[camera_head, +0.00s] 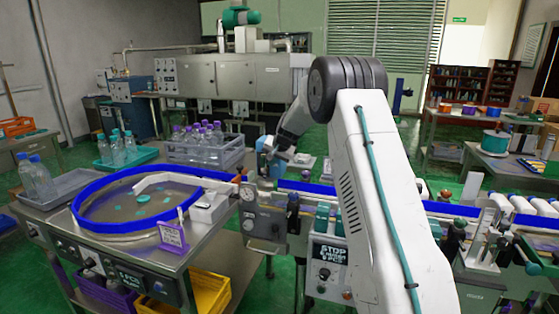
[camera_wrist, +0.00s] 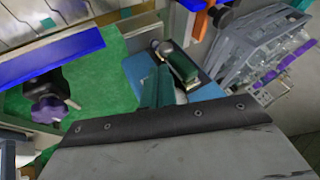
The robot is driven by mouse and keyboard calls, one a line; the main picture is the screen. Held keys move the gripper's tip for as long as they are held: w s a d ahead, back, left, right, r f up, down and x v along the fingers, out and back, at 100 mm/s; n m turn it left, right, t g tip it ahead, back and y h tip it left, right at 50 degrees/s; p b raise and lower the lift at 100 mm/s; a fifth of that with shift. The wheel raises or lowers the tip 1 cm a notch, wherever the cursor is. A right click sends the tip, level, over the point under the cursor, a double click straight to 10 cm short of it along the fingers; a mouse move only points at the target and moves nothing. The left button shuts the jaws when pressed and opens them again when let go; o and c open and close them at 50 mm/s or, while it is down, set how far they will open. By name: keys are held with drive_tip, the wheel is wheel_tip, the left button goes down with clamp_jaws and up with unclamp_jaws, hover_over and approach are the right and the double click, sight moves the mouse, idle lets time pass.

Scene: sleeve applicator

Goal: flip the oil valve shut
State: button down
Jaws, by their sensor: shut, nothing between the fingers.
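My gripper (camera_head: 267,160) is at the end of my bent arm, above the machine between the round table and the blue-edged conveyor. It is shut and empty. Its fingertips are small and partly hidden against the machine in the head view. I cannot clearly pick out the oil valve. A small orange part (camera_head: 240,178) sits at the round table's right edge, just left of my gripper. In the wrist view an orange upright part (camera_wrist: 201,22) stands near the top. I cannot tell whether either belongs to the valve, or whether my gripper touches it.
A round table with a blue rim (camera_head: 105,233) stands left, with a crate of purple-capped bottles (camera_head: 212,157) behind it. A blue-edged conveyor (camera_head: 308,188) runs right. A dark knob (camera_wrist: 48,97) shows in the wrist view. My arm hides part of the machine.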

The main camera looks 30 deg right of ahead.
drive_tip(key=shift+w+a, duration=0.25)
drive_tip(key=shift+w, duration=0.05)
